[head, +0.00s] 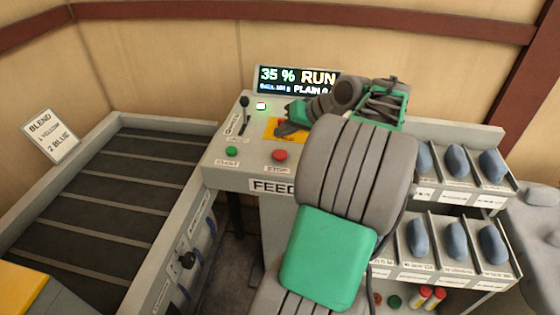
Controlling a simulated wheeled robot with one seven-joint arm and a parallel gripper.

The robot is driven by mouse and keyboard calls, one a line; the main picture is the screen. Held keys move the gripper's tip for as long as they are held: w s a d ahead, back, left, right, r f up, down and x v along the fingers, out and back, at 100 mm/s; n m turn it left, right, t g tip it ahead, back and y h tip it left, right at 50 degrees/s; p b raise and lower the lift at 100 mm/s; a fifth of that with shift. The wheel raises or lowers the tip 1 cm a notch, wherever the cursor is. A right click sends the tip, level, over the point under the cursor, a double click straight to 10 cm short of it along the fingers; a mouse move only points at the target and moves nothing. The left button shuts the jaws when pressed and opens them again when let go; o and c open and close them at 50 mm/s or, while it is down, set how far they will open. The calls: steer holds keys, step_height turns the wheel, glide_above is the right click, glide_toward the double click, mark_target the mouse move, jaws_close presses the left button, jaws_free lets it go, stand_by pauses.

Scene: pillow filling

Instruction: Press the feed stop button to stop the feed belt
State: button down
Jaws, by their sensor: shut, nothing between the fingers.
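The red stop button (280,155) sits on the sloped top of the grey feed console (222,178), with a "STOP" label under it. A green start button (231,151) is to its left. My gripper (284,131) is shut and empty over the console, above and beyond the red button in the picture, near a yellow-orange patch (270,127). It looks apart from the red button, though its height over the panel is hard to tell. The display (297,81) behind reads "35 % RUN". The feed belt (105,190) lies at the left. My arm hides the console's right part.
A lever (243,112) and a small lit indicator (261,106) stand on the console left of my gripper. A rack (470,205) with several blue pouches is at the right. A "BLEND" sign (50,137) stands at the far left.

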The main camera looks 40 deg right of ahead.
mark_target(283, 155)
steer(key=shift+f+b, duration=1)
steer(key=shift+f, duration=1.05)
steer(key=shift+f, duration=0.1)
steer(key=shift+f, duration=0.3)
steer(key=shift+f+b, duration=0.45)
steer(key=shift+f, duration=0.1)
stand_by(0.8)
steer(key=shift+r+p, duration=0.95)
step_height(283, 155, up, 5)
steer(key=p, duration=0.4)
steer(key=shift+r+p, duration=0.1)
steer(key=shift+p, duration=0.3)
